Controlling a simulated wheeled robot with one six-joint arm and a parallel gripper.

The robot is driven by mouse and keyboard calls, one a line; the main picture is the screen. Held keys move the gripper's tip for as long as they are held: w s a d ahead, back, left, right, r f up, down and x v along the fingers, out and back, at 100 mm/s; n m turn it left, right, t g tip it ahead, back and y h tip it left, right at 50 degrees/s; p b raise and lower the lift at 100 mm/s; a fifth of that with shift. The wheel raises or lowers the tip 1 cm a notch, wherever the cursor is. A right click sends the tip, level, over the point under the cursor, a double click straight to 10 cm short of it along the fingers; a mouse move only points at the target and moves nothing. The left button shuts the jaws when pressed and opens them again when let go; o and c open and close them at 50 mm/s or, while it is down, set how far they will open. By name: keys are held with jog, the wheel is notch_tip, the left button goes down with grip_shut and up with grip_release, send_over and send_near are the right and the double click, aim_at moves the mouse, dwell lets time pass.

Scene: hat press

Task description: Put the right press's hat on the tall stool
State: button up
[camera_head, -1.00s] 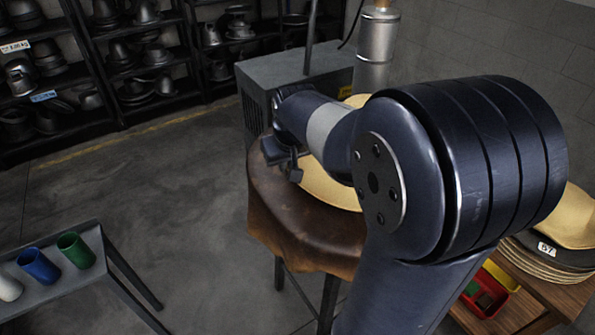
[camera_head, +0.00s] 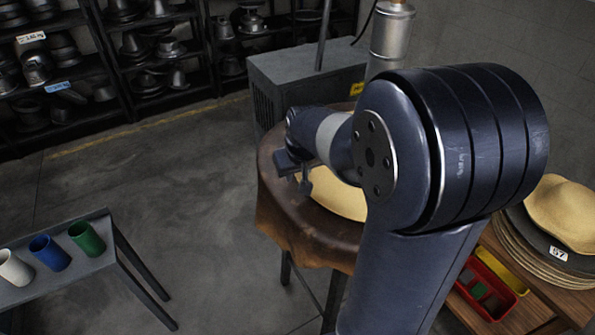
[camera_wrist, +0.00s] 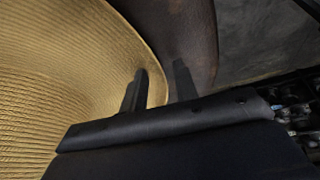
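A pale straw hat (camera_head: 338,196) lies on a round, brown leather-covered top (camera_head: 275,205) on dark legs. My arm hides much of the hat in the head view. My gripper (camera_head: 299,182) is at the hat's left side there. In the wrist view, the hat's ribbed straw (camera_wrist: 60,70) fills the left. My gripper's two fingers (camera_wrist: 160,88) stand apart, with the brim's edge showing between them. One finger overlaps the straw and the other overlaps the brown leather. I cannot tell whether either touches the brim. I cannot identify the tall stool for certain.
A stack of hats (camera_head: 560,215) with a "57" tag sits on a wooden table at right, beside red and yellow bins (camera_head: 490,285). A grey bench (camera_head: 85,272) at left holds white, blue and green cups. Shelves (camera_head: 115,50) line the back. Floor is clear between.

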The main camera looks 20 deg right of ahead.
jog(key=shift+s+r, duration=0.15)
jog(key=shift+r, duration=0.45)
jog(key=v, duration=1.1)
jog(key=shift+p, duration=0.4)
